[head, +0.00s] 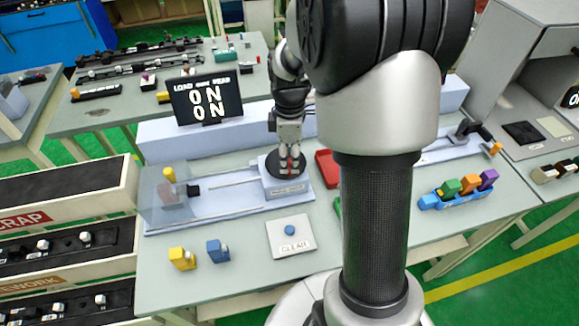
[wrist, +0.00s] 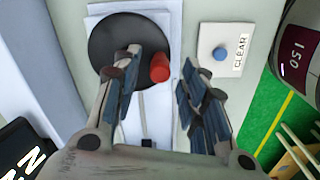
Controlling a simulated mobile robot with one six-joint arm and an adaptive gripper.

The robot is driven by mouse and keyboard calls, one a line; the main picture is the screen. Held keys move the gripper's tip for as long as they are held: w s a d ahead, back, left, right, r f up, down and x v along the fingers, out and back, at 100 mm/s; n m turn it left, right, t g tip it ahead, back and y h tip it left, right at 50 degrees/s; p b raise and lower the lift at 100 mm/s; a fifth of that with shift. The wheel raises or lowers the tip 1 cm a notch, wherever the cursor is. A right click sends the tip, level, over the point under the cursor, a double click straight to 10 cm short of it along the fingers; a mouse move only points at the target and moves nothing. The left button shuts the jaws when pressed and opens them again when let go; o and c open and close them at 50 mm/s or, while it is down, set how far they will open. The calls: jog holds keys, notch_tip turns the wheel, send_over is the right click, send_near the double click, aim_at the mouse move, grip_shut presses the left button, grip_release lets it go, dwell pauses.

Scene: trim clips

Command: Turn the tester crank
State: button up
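The tester crank (wrist: 103,35) is a black disc with an upright red knob (wrist: 160,70) near its edge. In the head view the disc (head: 271,166) sits on a labelled block on the pale blue tester (head: 235,203). My gripper (head: 289,162) points down over the disc. In the wrist view my gripper (wrist: 159,78) is open, with one finger on each side of the knob and visible gaps between. I cannot tell how far down the fingers reach. The display (head: 207,99) reads 0 N twice.
A white plate with a blue CLEAR button (head: 289,230) lies in front of the tester. A yellow clip (head: 182,258) and a blue clip (head: 217,251) stand left of it. A clear guard (head: 163,197) covers the tester's left end. A blue rack (head: 452,200) holds coloured clips at right.

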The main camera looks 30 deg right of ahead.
aim_at(290, 160)
jog(key=shift+f+b, duration=0.3)
jog(key=shift+f, duration=1.3)
grip_shut()
